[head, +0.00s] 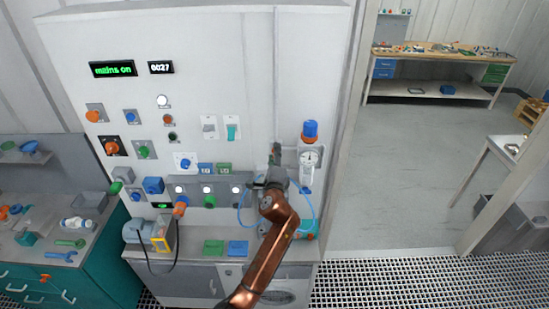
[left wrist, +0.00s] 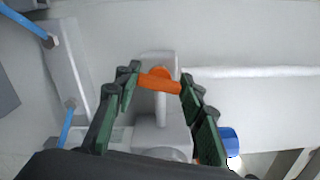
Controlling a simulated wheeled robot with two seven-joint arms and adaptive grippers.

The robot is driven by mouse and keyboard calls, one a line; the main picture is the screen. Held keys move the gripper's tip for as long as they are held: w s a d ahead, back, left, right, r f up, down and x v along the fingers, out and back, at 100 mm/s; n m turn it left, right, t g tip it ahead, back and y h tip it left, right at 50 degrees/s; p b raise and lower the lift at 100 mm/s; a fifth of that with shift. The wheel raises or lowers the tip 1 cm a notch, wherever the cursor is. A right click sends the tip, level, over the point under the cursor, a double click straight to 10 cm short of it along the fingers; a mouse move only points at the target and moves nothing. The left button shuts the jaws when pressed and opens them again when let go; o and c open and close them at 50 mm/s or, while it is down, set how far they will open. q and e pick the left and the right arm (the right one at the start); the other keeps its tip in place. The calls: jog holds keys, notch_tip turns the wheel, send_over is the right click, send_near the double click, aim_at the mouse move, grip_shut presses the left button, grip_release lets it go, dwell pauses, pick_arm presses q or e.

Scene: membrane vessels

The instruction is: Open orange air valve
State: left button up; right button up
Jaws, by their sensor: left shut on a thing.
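The orange air valve handle (left wrist: 158,82) is a short bar on a pale grey valve body (left wrist: 172,135) in the left wrist view. It lies nearly in line with the white pipe (left wrist: 255,72), slightly tilted. My left gripper (left wrist: 160,86) has its green-padded fingers at both ends of the bar and is shut on it. In the head view my left gripper (head: 274,158) is at the panel's right part, beside the gauge (head: 310,157), and hides the handle. My right gripper is not in view.
A blue-capped regulator (head: 310,131) is just right of my gripper. Blue hoses (head: 312,208) loop around below. The white panel (head: 200,60) carries buttons and switches to the left. A ledge below holds a green pad (head: 213,247) and a blue pad (head: 237,248). Open floor lies right.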

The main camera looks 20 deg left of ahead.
pick_arm(q)
jog(key=shift+n, duration=0.6)
jog(key=shift+b, duration=0.3)
jog(key=o, duration=1.2)
jog(key=shift+c, duration=0.2)
jog(key=v, duration=1.2)
